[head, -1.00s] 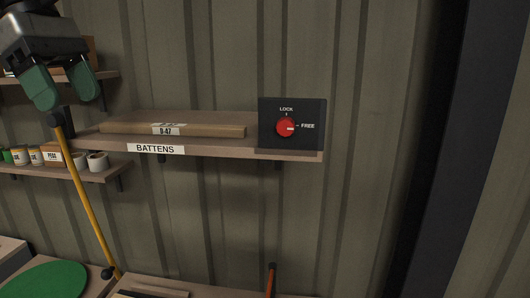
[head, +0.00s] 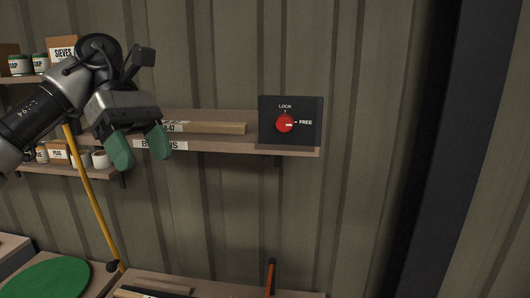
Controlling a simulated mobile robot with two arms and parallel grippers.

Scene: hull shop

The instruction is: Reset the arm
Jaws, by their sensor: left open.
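My left gripper (head: 141,152) is open and empty, with green fingertips pointing down, in front of the left part of the battens shelf (head: 225,143). It hides part of the shelf's BATTENS label (head: 175,145) and part of the D-47 batten (head: 215,128). A black panel (head: 309,135) with a red knob (head: 284,123) stands at the shelf's right end. The knob's white mark points right, to FREE; LOCK is printed above it. The gripper is apart from the knob, to its left. My right gripper is out of view.
A yellow pole (head: 91,205) leans at the left. Small shelves there hold jars, cups and a SIEVES box (head: 62,52). Below are a green disc (head: 48,278) and an orange handle (head: 270,277). The wall right of the panel is clear.

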